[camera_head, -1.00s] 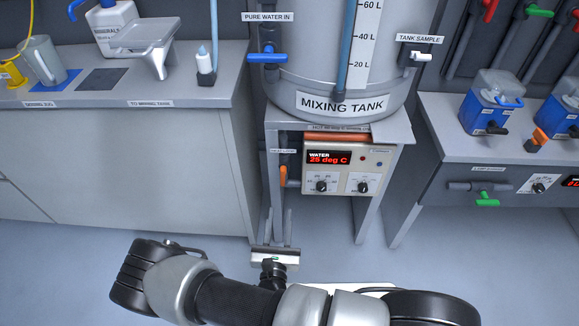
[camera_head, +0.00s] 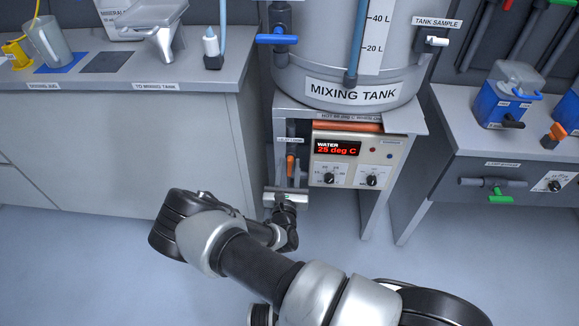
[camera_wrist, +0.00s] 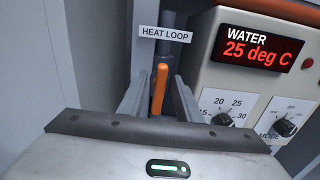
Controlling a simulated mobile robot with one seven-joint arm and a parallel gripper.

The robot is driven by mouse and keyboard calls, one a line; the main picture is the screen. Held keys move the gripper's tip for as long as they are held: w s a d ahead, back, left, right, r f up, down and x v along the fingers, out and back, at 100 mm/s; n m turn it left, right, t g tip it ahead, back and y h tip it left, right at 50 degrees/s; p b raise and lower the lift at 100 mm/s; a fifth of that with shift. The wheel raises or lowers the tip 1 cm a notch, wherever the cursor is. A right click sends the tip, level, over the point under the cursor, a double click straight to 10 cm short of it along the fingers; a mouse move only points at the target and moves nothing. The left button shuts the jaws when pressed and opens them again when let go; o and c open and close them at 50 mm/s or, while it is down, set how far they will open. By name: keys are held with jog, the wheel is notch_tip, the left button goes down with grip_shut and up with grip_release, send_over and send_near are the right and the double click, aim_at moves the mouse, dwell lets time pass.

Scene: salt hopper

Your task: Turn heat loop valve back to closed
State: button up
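The heat loop valve's orange handle (camera_head: 290,165) stands upright under the mixing tank, left of the control box. In the wrist view the handle (camera_wrist: 159,89) points up along a dark pipe, below the HEAT LOOP label (camera_wrist: 165,34). My gripper (camera_head: 290,174) is at the handle. In the wrist view my gripper (camera_wrist: 160,84) is open, with one grey finger on each side of the handle and a visible gap on both sides. The handle's lower end is hidden behind my gripper's body.
The control box (camera_head: 355,161), reading 25 deg C, is close on the right of my gripper, with knobs on its front. A stand leg and the grey cabinet (camera_head: 120,150) are on the left. The mixing tank (camera_head: 350,75) is above. The floor in front is clear.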

jog(key=shift+w, duration=0.6)
grip_shut()
